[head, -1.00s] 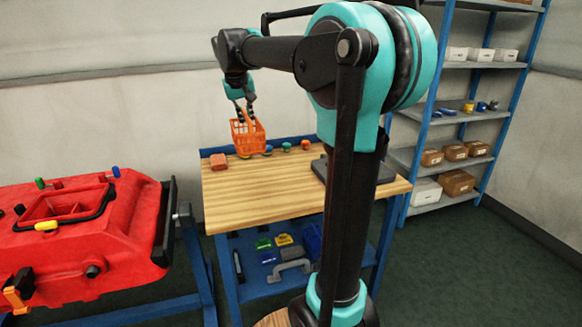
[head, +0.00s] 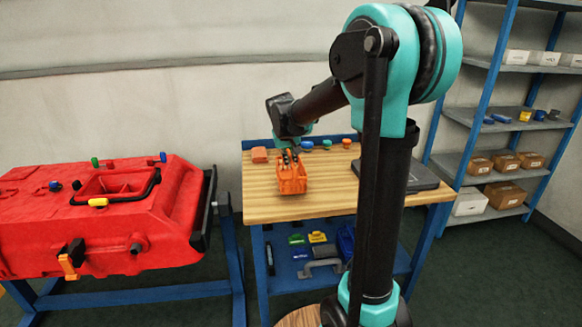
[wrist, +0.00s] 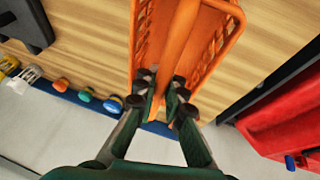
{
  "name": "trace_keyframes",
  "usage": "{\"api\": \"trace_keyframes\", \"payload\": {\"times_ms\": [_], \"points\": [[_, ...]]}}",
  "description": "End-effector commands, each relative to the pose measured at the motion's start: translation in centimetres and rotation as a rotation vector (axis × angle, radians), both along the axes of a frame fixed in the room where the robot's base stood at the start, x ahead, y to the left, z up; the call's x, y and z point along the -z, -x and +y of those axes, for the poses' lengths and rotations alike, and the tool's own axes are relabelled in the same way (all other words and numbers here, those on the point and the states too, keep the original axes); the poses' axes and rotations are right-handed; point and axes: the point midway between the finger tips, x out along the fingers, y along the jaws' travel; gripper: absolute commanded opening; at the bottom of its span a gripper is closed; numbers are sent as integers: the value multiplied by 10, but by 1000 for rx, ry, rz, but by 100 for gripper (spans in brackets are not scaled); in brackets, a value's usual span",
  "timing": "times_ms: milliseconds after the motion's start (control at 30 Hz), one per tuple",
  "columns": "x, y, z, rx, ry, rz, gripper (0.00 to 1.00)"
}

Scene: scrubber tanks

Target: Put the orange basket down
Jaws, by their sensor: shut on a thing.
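The orange basket (head: 291,183) is at the front left of the wooden workbench top (head: 350,205) in the head view, low over it or on it; I cannot tell whether it touches. My gripper (head: 290,157) is above the basket with its fingers pointing down at it. In the wrist view my gripper (wrist: 165,100) is shut on the middle bar of the basket (wrist: 215,40), and part of the basket runs out of the top of the frame. The basket looks upright in the head view.
A red tank (head: 110,225) on a blue stand is left of the bench. An orange-red block (head: 259,155) and several small coloured knobs (head: 327,143) line the bench's back edge. A dark flat case (head: 400,175) lies at the right. The bench's front middle is clear.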

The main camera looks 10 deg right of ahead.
Motion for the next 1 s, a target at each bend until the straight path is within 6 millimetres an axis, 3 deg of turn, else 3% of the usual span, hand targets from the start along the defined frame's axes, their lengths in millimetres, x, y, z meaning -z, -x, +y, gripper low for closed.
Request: {"api": "trace_keyframes", "payload": {"times_ms": [200,567,600,767,1000], "points": [[22,0,0,0,0,0,0],[26,0,0,0,0,0,0],[25,0,0,0,0,0,12],[25,0,0,0,0,0,31],[25,0,0,0,0,0,31]]}}
